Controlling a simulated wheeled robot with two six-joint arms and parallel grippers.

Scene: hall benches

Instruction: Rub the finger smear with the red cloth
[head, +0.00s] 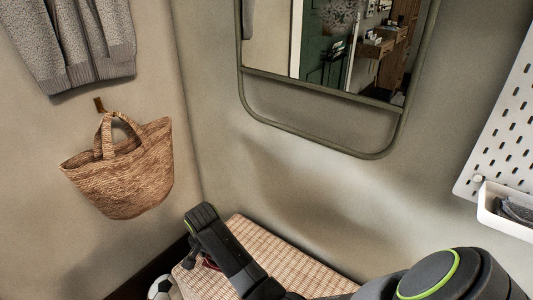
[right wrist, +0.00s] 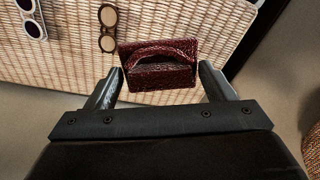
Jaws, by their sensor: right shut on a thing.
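The red cloth (right wrist: 158,76) is a dark red, folded piece with a raised loop, between the two fingertips of my right gripper (right wrist: 161,70) in the right wrist view. The gripper is shut on it, over a woven wicker surface. In the head view my right gripper (head: 197,254) is at the left end of the wicker chest, and a small bit of dark red shows beside it. A mirror (head: 393,104) with an olive frame hangs on the wall above. I cannot make out a finger smear. My left gripper is not in view.
The wicker chest (head: 290,262) stands in the corner; glasses with round brown lenses (right wrist: 107,28) and white-framed glasses (right wrist: 33,28) lie on it. A straw bag (head: 125,185) hangs at left, a football (head: 160,288) is below. A white pegboard (head: 505,130) with a bin (head: 500,213) is right.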

